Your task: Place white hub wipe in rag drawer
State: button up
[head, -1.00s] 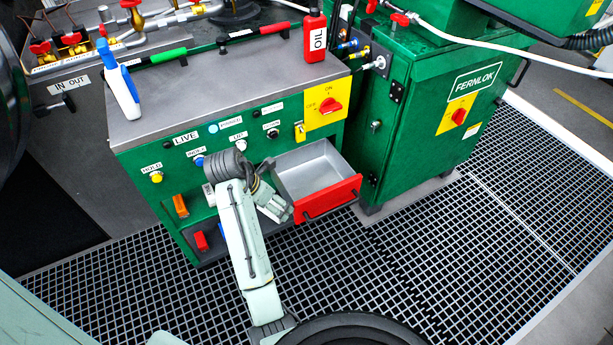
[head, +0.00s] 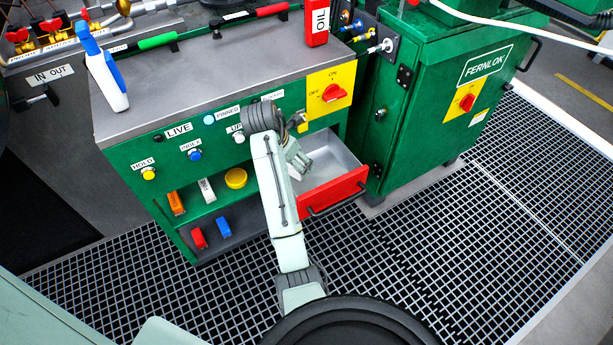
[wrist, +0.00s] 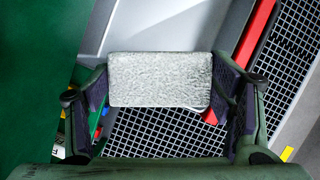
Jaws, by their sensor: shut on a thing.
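The white hub wipe (wrist: 160,80) is a pale fuzzy rectangular block between the two fingers of my gripper (wrist: 162,90) in the wrist view. The gripper is shut on it. In the head view my gripper (head: 303,160) is at the left side of the open drawer, above its edge, and the wipe is hidden there. The drawer has a grey metal inside (head: 337,158) and a red front (head: 332,191). It is pulled out of the green cabinet. In the wrist view the drawer's grey wall (wrist: 130,30) lies beyond the wipe, with its red front (wrist: 257,32) at the right.
The green cabinet (head: 125,170) has knobs, labels and open shelves with small coloured blocks (head: 176,203). A spray bottle (head: 108,80) and a red oil bottle (head: 316,25) stand on its top. A green FERNLOK cabinet (head: 430,110) stands at the right. Grated floor (head: 400,240) is clear in front.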

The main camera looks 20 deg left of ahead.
jog(key=w+d, duration=0.2)
jog(key=w, duration=0.4)
notch_tip(320, 180, down, 7)
jog(key=shift+s+a+f+p, duration=0.1)
jog(key=shift+a+f+p, duration=0.05)
jog(key=shift+p, duration=0.35)
jog(key=shift+f, duration=2.2)
jog(key=shift+f, duration=0.1)
jog(key=o, duration=1)
jog(key=shift+o, duration=0.2)
jog(key=v, duration=1.2)
